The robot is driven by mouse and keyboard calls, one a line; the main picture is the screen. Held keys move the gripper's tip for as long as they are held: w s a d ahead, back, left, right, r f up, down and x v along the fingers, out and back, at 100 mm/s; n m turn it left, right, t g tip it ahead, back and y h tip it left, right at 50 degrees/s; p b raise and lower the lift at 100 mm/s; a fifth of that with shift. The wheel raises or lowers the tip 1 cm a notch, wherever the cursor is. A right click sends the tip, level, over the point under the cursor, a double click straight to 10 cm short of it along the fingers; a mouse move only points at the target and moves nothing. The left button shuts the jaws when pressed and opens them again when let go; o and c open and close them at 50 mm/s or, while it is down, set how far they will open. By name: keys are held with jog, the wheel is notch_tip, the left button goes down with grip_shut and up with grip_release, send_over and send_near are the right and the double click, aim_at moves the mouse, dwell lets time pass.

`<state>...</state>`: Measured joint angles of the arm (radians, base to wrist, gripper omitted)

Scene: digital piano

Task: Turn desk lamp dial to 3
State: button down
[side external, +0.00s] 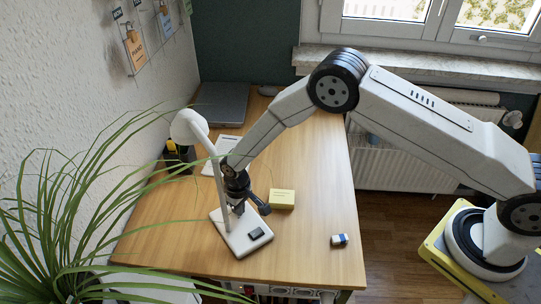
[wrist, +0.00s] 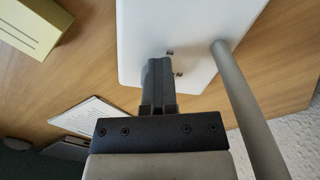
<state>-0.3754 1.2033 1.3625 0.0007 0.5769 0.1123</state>
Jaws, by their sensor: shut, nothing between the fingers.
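The white desk lamp (side external: 234,242) stands near the front of the wooden desk, with a flat base, a thin slanted post and a round head at the upper left. A small dark block (side external: 256,233) sits on the base; I cannot make out any numbers on it. My gripper (side external: 238,209) points down just above the base, beside the post. In the wrist view my gripper (wrist: 158,64) is shut and empty, its tips over the white lamp base (wrist: 190,25), with the post (wrist: 243,95) to the right. Small metal bits show by the tips. The dial itself cannot be clearly made out.
A yellow block (side external: 282,199) lies right of my gripper. A small blue and white object (side external: 339,240) lies near the desk's right edge. Papers (wrist: 92,118) and a grey laptop-like slab (side external: 220,103) lie farther back. Plant leaves (side external: 70,215) reach over the desk's left side.

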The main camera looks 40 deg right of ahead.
jog(key=shift+w+a+r, duration=0.1)
jog(key=shift+w+a, duration=0.1)
dwell(0.5)
jog(key=shift+s, duration=0.5)
jog(key=shift+r, duration=2.9)
jog(key=shift+w+d+r, duration=0.2)
jog(key=shift+d+r, duration=0.05)
jog(key=shift+d, duration=0.35)
jog(key=shift+w+d+r, duration=0.15)
jog(key=shift+d+r, duration=0.1)
jog(key=shift+d, duration=0.35)
